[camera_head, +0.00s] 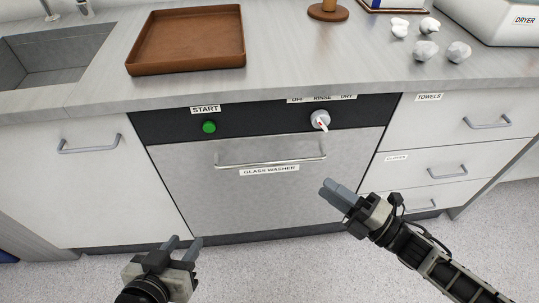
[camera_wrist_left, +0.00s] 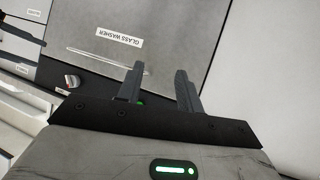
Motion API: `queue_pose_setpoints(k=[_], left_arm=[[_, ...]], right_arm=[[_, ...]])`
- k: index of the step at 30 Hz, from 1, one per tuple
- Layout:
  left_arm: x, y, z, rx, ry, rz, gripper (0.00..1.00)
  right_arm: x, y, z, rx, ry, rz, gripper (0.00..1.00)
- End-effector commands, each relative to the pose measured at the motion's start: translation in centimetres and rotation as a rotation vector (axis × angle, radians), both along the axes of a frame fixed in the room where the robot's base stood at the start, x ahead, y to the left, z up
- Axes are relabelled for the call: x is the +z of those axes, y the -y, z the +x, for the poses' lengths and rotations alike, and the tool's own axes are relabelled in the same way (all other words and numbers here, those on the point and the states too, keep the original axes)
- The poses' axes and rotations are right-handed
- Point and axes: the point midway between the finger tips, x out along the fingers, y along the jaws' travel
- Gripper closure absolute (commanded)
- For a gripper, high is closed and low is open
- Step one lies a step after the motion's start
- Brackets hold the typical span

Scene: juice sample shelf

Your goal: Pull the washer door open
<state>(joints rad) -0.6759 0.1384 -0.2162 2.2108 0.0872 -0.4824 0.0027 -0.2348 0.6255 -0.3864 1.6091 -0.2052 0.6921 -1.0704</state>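The glass washer door (camera_head: 258,195) is a grey metal panel under the counter, and it looks shut. Its bar handle (camera_head: 270,162) runs across the upper part, above a GLASS WASHER label. The door also shows upside down in the left wrist view (camera_wrist_left: 165,35), with the handle (camera_wrist_left: 105,59) left of the fingers. My left gripper (camera_head: 183,246) is low in front of the door's lower left, apart from it. Its fingers are open and empty, as the left wrist view (camera_wrist_left: 158,87) shows. My right gripper (camera_head: 335,192) is in front of the door's right side, fingers close together; nothing shows between them.
The washer's black panel has a green START button (camera_head: 208,127) and a knob (camera_head: 320,119). A brown tray (camera_head: 190,65), a sink (camera_head: 50,55) and several crumpled white pieces are on the counter. Drawers (camera_head: 465,125) stand right and a cabinet (camera_head: 95,190) left. The floor is clear.

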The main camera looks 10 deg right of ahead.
Motion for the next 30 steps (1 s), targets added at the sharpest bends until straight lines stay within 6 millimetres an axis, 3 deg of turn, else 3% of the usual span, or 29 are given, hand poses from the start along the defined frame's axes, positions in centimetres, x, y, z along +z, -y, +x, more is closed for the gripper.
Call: queue_pose_setpoints(k=[1, 10, 17, 30], left_arm=[[-1.2, 0.1, 0.0, -0.002, 0.006, -0.005, 0.64], [-3.4, 0.7, -1.0, -0.019, 0.002, -0.017, 0.64], [-2.6, 0.8, -0.9, -0.025, 0.019, -0.020, 0.64], [-3.0, 0.7, -0.9, -0.024, 0.014, -0.019, 0.64]], right_arm=[[-1.7, 0.0, 0.0, 0.000, -0.001, 0.001, 0.66], [-5.1, 0.0, 0.0, -0.001, -0.002, 0.002, 0.66], [-4.8, -1.3, 1.2, -0.001, 0.001, 0.005, 0.66], [-3.5, -7.9, 7.7, 0.000, 0.001, 0.004, 0.66]])
